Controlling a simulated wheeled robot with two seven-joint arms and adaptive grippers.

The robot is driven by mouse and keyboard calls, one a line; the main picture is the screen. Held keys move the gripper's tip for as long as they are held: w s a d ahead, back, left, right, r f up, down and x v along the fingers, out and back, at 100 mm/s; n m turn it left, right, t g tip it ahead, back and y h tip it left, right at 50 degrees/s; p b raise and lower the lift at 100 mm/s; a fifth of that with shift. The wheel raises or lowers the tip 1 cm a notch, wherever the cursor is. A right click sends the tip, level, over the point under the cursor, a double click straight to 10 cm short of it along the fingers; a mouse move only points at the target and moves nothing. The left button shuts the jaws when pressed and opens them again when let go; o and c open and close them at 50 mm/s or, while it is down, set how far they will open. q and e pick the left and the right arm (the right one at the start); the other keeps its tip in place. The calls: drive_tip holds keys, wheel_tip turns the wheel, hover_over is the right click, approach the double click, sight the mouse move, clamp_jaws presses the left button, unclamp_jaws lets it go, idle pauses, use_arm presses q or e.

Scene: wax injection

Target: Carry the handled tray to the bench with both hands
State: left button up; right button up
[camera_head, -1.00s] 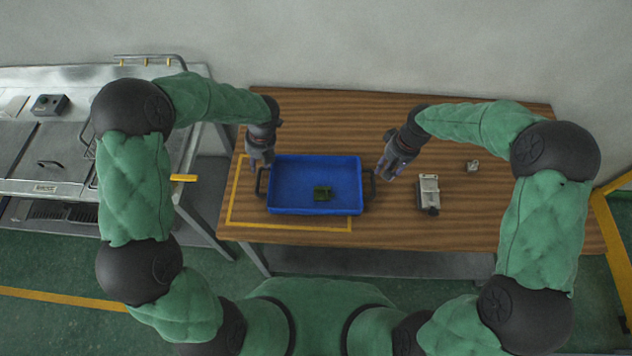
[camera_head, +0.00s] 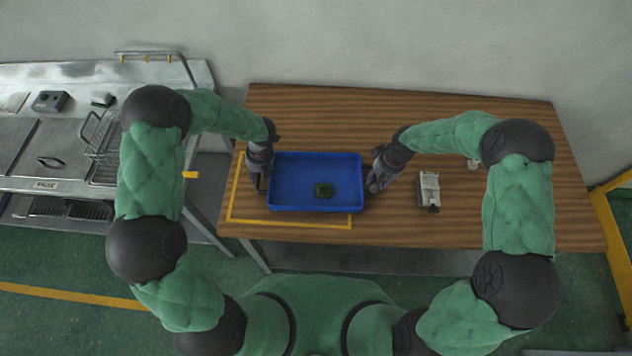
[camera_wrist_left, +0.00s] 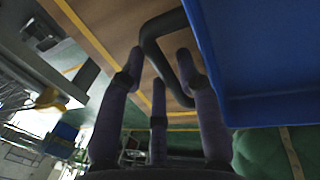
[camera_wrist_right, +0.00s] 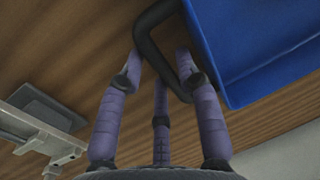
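In the left wrist view the black left handle (camera_wrist_left: 150,45) passes between my spread fingers (camera_wrist_left: 160,75). My right gripper (camera_head: 375,182) is at its right side. In the right wrist view the black right handle (camera_wrist_right: 147,40) lies between the fingers (camera_wrist_right: 160,70), which stand apart. Both handles are mostly hidden by the hands in the head view.
The wooden table (camera_head: 330,115) has a yellow outline (camera_head: 290,223) around the tray's area. A grey-white device (camera_head: 429,188) stands right of the tray. A metal bench (camera_head: 90,75) with a wire basket (camera_head: 100,140) stands to the left, across a gap.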

use_arm(q)
drive_tip(key=shift+x, duration=0.75)
use_arm(e)
drive_tip(key=shift+a+f, duration=0.15)
drive_tip(key=shift+f, duration=0.55)
use_arm(q)
clamp_jaws()
use_arm(e)
clamp_jaws()
